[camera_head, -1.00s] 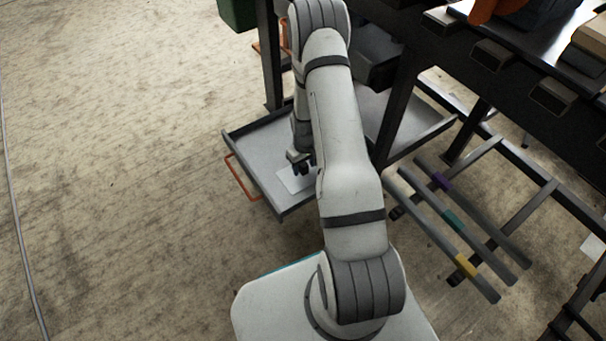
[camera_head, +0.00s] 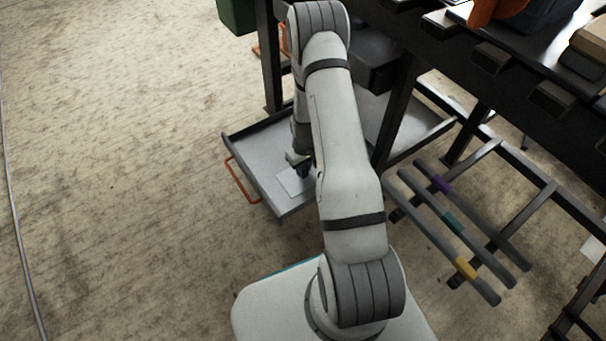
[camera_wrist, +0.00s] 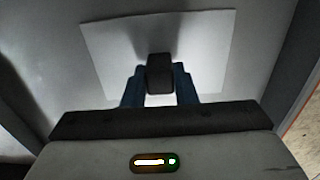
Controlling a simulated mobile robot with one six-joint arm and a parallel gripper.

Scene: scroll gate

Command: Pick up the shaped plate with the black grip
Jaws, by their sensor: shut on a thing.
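The shaped plate (camera_wrist: 205,45) is a pale flat sheet with a black grip (camera_wrist: 159,74) standing up from it. In the head view the plate (camera_head: 291,184) is in the grey open drawer (camera_head: 262,160), partly hidden by my arm. My gripper (camera_wrist: 159,85) has its blue fingers shut on the black grip, one on each side. In the head view my gripper (camera_head: 304,170) is over the plate inside the drawer. I cannot tell whether the plate touches the drawer floor. The plate's near edge is hidden by my gripper in the wrist view.
The drawer has an orange handle (camera_head: 242,180) at its left front. A dark bench frame (camera_head: 396,115) stands right of my arm. Bars with purple, teal and yellow bands (camera_head: 453,221) lie on a low rack at right.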

